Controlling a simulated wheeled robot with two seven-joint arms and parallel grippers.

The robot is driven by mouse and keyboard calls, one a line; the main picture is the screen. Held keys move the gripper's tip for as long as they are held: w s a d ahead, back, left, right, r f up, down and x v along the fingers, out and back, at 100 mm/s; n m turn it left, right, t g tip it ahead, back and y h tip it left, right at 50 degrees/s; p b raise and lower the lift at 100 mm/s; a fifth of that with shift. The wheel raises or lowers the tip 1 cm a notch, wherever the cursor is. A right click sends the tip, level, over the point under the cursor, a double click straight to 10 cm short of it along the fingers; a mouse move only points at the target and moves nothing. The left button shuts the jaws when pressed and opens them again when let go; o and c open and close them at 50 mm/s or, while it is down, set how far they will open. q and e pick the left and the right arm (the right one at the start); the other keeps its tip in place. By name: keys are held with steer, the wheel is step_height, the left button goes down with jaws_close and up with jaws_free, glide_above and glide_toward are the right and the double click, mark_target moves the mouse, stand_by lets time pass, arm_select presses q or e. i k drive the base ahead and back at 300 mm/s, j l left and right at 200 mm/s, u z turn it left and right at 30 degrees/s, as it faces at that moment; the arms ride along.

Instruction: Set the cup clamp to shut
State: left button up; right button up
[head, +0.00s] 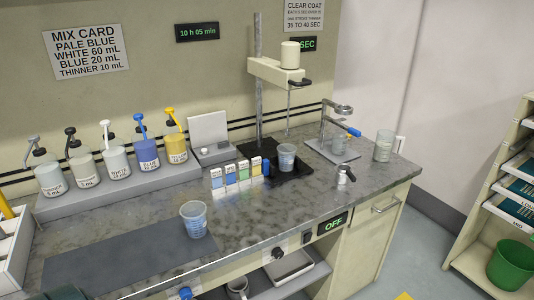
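A mixer stand (259,100) with a cream head (277,74) rises at the back middle of the bench. Another small stand (328,128) to the right holds a metal ring and has a blue lever (353,131). Neither of my grippers is in view.
A second cup (194,218) stands near the dark mat (125,263). Several pump bottles (147,150) line the back left. Small labelled cards (230,180) stand left of the mixer base. A glass beaker (383,146) and a small metal valve (345,176) are right. An OFF display (333,224) is on the bench front.

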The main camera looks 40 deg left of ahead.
mark_target(268, 169)
steer(key=i+j, duration=0.7)
